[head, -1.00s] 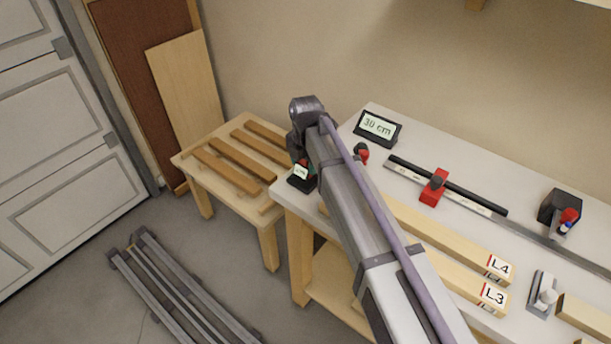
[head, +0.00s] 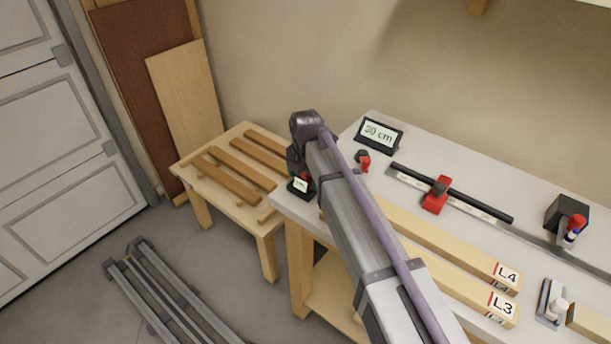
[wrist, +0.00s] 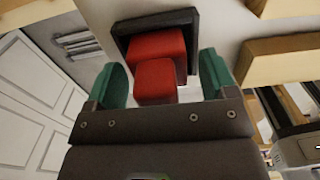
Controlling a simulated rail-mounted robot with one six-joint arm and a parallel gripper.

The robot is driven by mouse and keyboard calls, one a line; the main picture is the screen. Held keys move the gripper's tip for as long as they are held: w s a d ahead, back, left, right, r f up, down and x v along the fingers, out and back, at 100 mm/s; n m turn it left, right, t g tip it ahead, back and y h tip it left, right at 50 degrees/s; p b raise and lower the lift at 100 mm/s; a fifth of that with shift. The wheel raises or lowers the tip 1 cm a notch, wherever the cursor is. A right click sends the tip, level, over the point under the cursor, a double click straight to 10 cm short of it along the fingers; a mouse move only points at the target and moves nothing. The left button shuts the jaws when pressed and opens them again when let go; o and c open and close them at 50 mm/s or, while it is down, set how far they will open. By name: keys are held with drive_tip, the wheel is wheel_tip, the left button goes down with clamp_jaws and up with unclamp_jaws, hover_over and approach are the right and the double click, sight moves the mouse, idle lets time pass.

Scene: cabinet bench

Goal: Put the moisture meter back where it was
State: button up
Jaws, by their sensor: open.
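A red two-step block, which looks like the moisture meter (wrist: 156,80), sits against a dark frame or holder (wrist: 190,20) in the wrist view. My gripper (wrist: 162,76) is open, with one teal fingertip on each side of the red block. A gap shows beside the block, so I see no grip on it. In the head view my gripper (head: 297,170) is at the left corner of the bench, by a small black item with a pale face (head: 299,186). My arm hides much of that spot, and the red part barely shows.
The workbench (head: 430,170) carries a "30 cm" display (head: 379,135), a red clamp (head: 362,161), a rail with a red slider (head: 436,195) and beams marked L4 (head: 506,276) and L3 (head: 502,308). A low slatted table (head: 190,168) stands left of it.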

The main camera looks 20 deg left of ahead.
wheel_tip(320, 180, up, 13)
drive_tip(key=p, duration=1.2)
drive_tip(key=shift+f, duration=0.35)
drive_tip(key=s+d+m, duration=0.5)
drive_tip(key=d+m, duration=0.5)
drive_tip(key=d, duration=0.2)
drive_tip(key=s+d+m, duration=0.5)
drive_tip(key=d+m, duration=0.6)
drive_tip(key=d, duration=0.2)
drive_tip(key=s+d+m, duration=0.5)
drive_tip(key=d+m, duration=0.5)
drive_tip(key=d, duration=0.3)
drive_tip(key=shift+s+f+m+b, duration=0.25)
drive_tip(key=shift+f+m+b, duration=0.15)
drive_tip(key=shift+f, duration=0.05)
